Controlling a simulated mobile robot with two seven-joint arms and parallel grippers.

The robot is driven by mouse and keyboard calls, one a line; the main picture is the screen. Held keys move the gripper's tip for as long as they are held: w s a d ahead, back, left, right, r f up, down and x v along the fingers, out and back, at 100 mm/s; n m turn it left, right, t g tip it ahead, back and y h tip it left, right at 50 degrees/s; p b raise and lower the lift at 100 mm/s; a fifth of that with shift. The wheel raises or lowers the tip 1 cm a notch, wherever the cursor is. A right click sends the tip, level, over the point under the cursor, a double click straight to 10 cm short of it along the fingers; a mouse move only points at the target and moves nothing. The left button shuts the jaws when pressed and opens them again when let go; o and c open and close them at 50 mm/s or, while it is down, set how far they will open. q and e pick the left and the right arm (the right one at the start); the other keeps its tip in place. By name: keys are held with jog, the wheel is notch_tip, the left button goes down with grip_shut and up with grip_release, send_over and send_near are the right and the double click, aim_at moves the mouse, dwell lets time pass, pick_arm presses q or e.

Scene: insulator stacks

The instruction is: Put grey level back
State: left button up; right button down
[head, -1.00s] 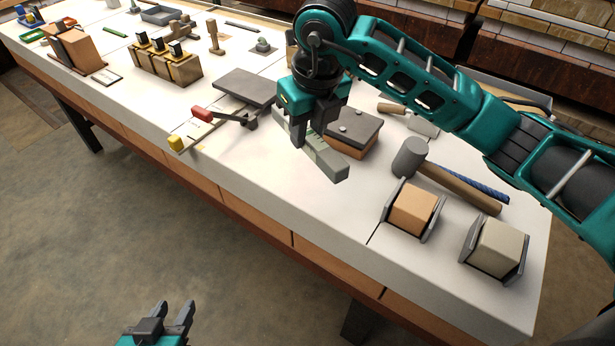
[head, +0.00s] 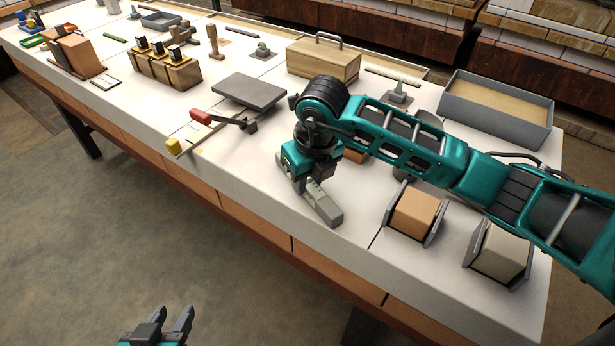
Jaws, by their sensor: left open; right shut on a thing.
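The grey level (head: 323,206) is a short grey bar in the head view. My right gripper (head: 304,184) is shut on it, pointing down over the white table (head: 330,268).
A dark grey plate (head: 250,91) and a red-handled tool (head: 222,119) lie left of my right gripper. Orange (head: 413,214) and cream (head: 499,252) blocks in grey holders stand to the right. A wooden box (head: 323,64) and grey tray (head: 493,112) are behind. The front strip is clear.

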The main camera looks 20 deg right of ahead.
aim_at(314, 190)
jog(key=shift+f, duration=0.1)
jog(key=c, duration=0.8)
grip_release()
jog(key=shift+c, duration=0.2)
pick_arm(q)
jog(key=shift+s+d+f, duration=0.1)
jog(key=shift+f, duration=0.1)
jog(key=shift+r, duration=0.1)
pick_arm(e)
jog(key=shift+r, duration=0.45)
pick_arm(q)
jog(key=shift+s+a+r+p, duration=0.15)
jog(key=shift+a+r+p, duration=0.25)
jog(key=shift+p, duration=0.5)
pick_arm(e)
jog(key=v, duration=1.1)
jog(key=shift+r, duration=0.25)
